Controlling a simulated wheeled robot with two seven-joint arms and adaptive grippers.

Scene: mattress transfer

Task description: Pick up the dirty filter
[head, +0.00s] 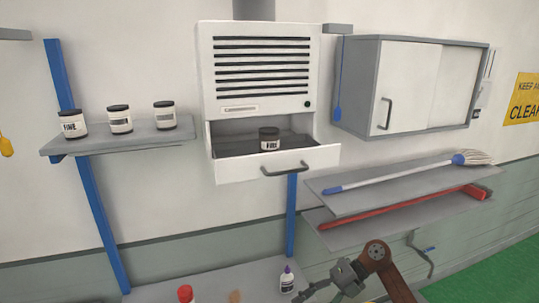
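A jar with a dark lid and a greyish label (269,139) stands upright in the pulled-out drawer (312,160) of the white vented wall unit (262,68). Its label is duller than those on the shelf jars, and looks like the dirty filter. My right gripper (320,291) is at the bottom edge, right of centre, below the drawer and well apart from the jar. Its fingers are small and partly cut off, so I cannot tell if they are open. My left gripper is not in view.
Three white jars with dark lids (120,120) stand on the left shelf (70,146). A mop (400,174) and a red-handled tool (400,207) lie on right shelves. A grey cabinet (415,85) hangs above. A lower shelf (215,284) holds bottles.

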